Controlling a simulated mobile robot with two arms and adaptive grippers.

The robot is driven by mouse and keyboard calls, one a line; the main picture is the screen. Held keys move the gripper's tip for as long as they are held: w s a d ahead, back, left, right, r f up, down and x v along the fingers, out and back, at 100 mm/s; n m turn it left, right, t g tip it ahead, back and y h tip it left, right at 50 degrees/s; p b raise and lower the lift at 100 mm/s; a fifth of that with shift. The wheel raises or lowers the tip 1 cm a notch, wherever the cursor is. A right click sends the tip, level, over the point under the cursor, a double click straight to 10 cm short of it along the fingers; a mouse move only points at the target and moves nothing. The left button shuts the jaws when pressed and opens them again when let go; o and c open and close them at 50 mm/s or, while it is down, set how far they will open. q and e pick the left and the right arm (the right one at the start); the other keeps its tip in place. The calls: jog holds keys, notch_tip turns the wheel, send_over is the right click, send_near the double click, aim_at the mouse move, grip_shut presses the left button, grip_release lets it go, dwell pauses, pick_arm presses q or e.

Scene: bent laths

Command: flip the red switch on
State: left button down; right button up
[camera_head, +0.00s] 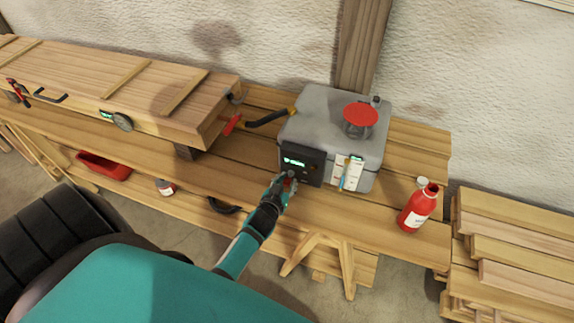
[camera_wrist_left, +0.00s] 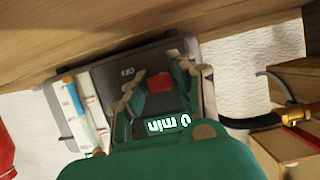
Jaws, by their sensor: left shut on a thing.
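The red switch (camera_wrist_left: 160,82) sits on the dark control panel (camera_wrist_left: 112,76) of the grey steam box (camera_head: 318,117). In the left wrist view it lies between the two fingers of my left gripper (camera_wrist_left: 158,88). In the head view my left gripper (camera_head: 287,182) is at the lower front of the panel (camera_head: 298,171) and covers most of the switch. The gripper is shut on the switch. A green display (camera_wrist_left: 168,124) on the panel reads "0 min", upside down in the wrist view. My right gripper is not in view.
The grey box has a red round cap (camera_head: 360,115) on top and a white gauge panel (camera_head: 347,173) on its front. A black hose (camera_head: 268,118) runs toward a long wooden box (camera_head: 120,90). A red bottle (camera_head: 418,207) stands on the bench's right end. Planks (camera_head: 515,250) are stacked at right.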

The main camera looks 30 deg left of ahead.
pick_arm(q)
jog(key=r+g+p, duration=0.1)
jog(key=p, duration=0.1)
jog(key=g+p, duration=0.1)
jog(key=p, duration=0.2)
jog(key=shift+w+a+r+g, duration=0.1)
jog(key=shift+w+r+g, duration=0.05)
jog(key=shift+r+g, duration=0.25)
jog(key=shift+g+h, duration=0.4)
jog(key=shift+g, duration=0.1)
jog(key=shift+w+r+g+p, duration=0.1)
jog(key=shift+g+p, duration=0.2)
jog(key=shift+g, duration=0.3)
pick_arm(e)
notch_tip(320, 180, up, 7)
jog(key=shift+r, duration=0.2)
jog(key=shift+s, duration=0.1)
pick_arm(q)
jog(key=c, duration=1.1)
grip_release()
jog(key=v, duration=1.2)
jog(key=shift+w+a+r, duration=0.15)
jog(key=shift+w, duration=0.05)
